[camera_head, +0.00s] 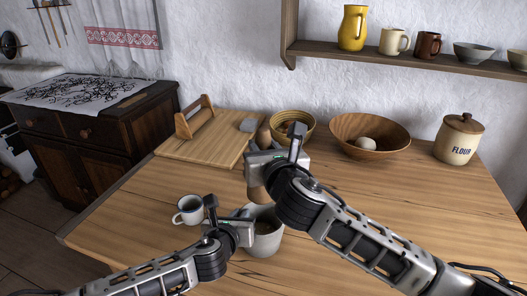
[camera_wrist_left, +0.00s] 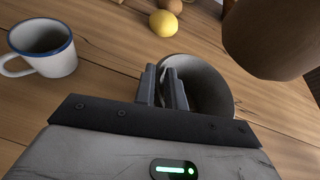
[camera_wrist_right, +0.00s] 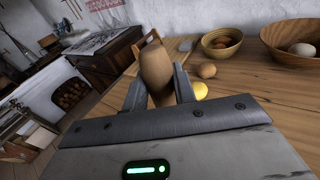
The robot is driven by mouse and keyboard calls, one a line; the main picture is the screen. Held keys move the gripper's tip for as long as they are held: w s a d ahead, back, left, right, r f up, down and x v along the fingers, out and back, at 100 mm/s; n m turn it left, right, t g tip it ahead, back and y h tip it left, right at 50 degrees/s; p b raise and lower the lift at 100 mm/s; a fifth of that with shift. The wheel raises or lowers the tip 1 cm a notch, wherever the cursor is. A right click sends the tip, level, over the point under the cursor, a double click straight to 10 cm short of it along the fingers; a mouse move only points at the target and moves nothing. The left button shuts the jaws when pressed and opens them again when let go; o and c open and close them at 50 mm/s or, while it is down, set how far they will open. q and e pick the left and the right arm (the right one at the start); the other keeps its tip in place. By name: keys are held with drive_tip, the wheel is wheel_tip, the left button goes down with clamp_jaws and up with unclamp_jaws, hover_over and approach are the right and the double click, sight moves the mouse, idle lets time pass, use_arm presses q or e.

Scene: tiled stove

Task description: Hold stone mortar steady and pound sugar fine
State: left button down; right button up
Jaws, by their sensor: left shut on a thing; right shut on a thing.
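The grey stone mortar (camera_head: 262,242) stands upright on the table; its rim and inner wall show in the left wrist view (camera_wrist_left: 205,88). My left gripper (camera_head: 243,219) is shut on the mortar's near-left rim, one finger inside and one outside. My right gripper (camera_head: 258,178) is shut on a brown wooden pestle (camera_head: 256,194), which it holds above the mortar. The pestle's upper end shows between the fingers in the right wrist view (camera_wrist_right: 155,68). Its lower part hangs clear of the mortar in the left wrist view (camera_wrist_left: 268,40). I cannot make out sugar inside the mortar.
A blue-rimmed white mug (camera_head: 188,210) stands left of the mortar. A lemon (camera_wrist_left: 163,23) lies behind it. A wooden board (camera_head: 190,150), a basket (camera_head: 292,122), a wooden bowl (camera_head: 370,135) and a flour jar (camera_head: 458,140) line the back. The table's right side is clear beyond my arm.

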use_arm(q)
drive_tip(key=shift+s+f, duration=0.15)
drive_tip(key=shift+f, duration=0.25)
drive_tip(key=c, duration=1.4)
unclamp_jaws()
drive_tip(key=shift+r, duration=0.15)
drive_tip(key=shift+r, duration=0.1)
drive_tip(key=v, duration=1.1)
drive_tip(key=shift+s+a+r, duration=0.1)
drive_tip(key=shift+s+a, duration=0.05)
drive_tip(key=shift+s, duration=0.2)
